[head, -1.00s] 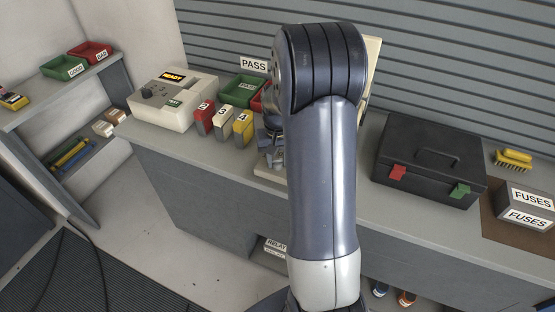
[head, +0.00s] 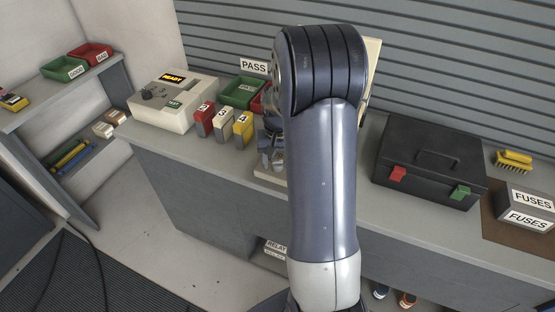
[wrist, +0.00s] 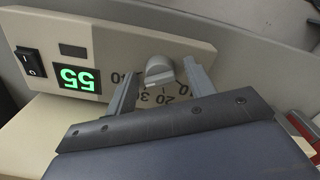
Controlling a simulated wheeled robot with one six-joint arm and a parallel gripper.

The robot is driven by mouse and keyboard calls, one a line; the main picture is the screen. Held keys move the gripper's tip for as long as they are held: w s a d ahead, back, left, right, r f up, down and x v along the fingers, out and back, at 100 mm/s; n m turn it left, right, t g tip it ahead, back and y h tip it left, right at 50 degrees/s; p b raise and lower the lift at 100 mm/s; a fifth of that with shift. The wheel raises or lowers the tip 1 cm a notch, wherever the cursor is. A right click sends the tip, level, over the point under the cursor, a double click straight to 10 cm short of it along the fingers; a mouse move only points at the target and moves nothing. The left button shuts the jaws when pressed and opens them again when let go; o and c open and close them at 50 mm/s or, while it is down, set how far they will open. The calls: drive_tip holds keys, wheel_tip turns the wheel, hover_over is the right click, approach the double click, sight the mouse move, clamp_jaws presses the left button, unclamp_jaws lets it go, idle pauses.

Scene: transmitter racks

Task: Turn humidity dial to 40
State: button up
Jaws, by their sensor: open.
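The humidity dial (wrist: 159,71) is a grey-white knob on a beige panel (wrist: 185,42) in the wrist view. Numbers including 10, 20 and 30 run along its lower side; another at its left is partly covered by a finger. The pointer's setting is not clear. A green display (wrist: 76,78) on the same panel appears to read 55, seen turned over. My gripper (wrist: 161,74) is open, one finger on each side of the knob; contact cannot be told. In the head view my arm hides the dial, and my gripper (head: 270,145) shows only partly beside it.
A black rocker switch (wrist: 30,62) sits beside the display. In the head view, numbered blocks (head: 224,126), a green tray (head: 242,92) and a READY tester (head: 174,100) stand left of my arm. A black case (head: 430,163) stands to the right.

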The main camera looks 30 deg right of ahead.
sight(278, 161)
wheel_tip(278, 161, up, 11)
drive_tip(key=shift+b, duration=0.45)
drive_tip(key=shift+f, duration=0.2)
wheel_tip(278, 161, down, 10)
drive_tip(key=shift+f+p, duration=0.15)
drive_tip(key=shift+p, duration=0.3)
drive_tip(key=shift+f, duration=0.2)
drive_tip(key=shift+n, duration=0.3)
